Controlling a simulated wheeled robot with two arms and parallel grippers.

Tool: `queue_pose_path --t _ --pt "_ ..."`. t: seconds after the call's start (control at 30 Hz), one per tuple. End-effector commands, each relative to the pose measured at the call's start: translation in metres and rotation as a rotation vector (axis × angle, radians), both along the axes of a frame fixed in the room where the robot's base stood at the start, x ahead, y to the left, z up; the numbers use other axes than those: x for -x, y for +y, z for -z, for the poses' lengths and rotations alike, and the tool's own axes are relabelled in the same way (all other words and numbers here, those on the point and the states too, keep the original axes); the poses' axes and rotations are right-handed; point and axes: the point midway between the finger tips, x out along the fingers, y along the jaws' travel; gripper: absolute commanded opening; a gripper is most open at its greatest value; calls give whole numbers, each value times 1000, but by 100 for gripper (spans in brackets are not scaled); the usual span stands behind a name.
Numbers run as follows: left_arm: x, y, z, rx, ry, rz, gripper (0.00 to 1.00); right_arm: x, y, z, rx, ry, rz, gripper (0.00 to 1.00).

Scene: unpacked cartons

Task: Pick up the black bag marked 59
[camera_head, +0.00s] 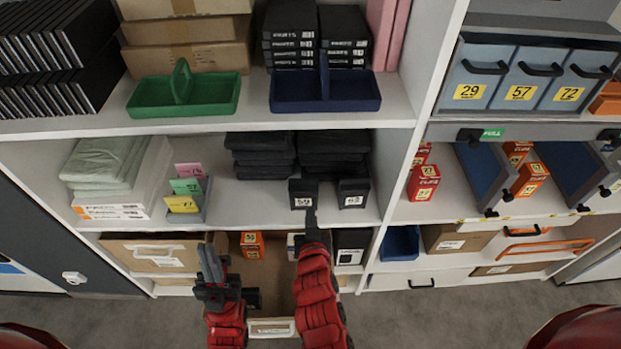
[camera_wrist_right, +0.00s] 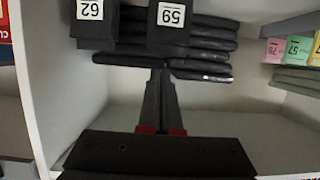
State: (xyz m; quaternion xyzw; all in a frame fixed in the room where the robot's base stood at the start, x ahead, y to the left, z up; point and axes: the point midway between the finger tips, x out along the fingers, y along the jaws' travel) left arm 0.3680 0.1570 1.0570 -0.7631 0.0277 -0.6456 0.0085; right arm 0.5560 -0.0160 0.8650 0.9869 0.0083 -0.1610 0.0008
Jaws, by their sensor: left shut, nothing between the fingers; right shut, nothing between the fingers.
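The black bag marked 59 (camera_head: 303,187) stands on the middle shelf near its front edge, its white label facing out. In the right wrist view, which is upside down, the bag (camera_wrist_right: 167,37) is at the top centre. A similar black item marked 62 (camera_head: 353,188) stands beside it on the right; it also shows in the right wrist view (camera_wrist_right: 95,32). My right gripper (camera_head: 310,213) is shut and empty, its fingertips just in front of and below the bag in the head view. Whether they touch it is unclear. My left gripper (camera_head: 210,262) is shut and empty, lower left, before the cartons.
Stacks of flat black packages (camera_head: 262,150) lie behind the bag. A grey holder with coloured number cards (camera_head: 190,190) stands to the left. Above is a shelf (camera_head: 150,125) with green and blue caddies. Below is an open carton (camera_head: 273,328).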

Motion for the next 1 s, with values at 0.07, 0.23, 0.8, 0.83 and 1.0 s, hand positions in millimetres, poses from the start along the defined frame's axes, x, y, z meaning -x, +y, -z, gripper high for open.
queue_pose_path --t 0.07,0.23,0.8,0.83,1.0 --pt "0 0 -1 0 0 0 0 2 -3 2 0 22 16 0" --pt "0 0 -1 0 0 0 0 3 -4 4 1 29 20 0" --pt "0 0 -23 0 0 0 0 -55 -5 0 4 28 20 0" --pt "0 0 -26 0 0 0 0 -61 -4 -1 4 26 19 0" --pt "0 0 -37 0 0 0 0 -94 -4 1 4 30 19 0"
